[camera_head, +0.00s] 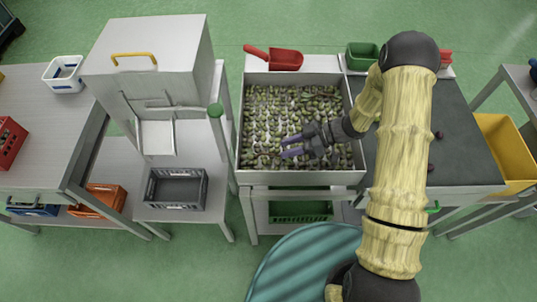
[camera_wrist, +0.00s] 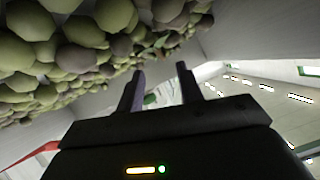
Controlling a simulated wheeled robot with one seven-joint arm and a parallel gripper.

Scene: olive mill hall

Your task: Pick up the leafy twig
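My gripper (camera_head: 284,148) is over the metal bin of olives (camera_head: 241,120), right of its middle, with its fingers pointing left. In the wrist view the two dark fingers (camera_wrist: 160,69) stand apart with a gap between them, and nothing is visibly held. Green and purplish olives (camera_wrist: 75,57) fill the upper left of that view.
A red scoop (camera_head: 285,60) and a green container (camera_head: 361,54) sit behind the bin. A tall metal machine with a yellow handle (camera_head: 134,57) and green-knobbed lever (camera_head: 215,110) stands left. A grey crate (camera_head: 176,189) is below it. A yellow bin (camera_head: 507,150) is at right.

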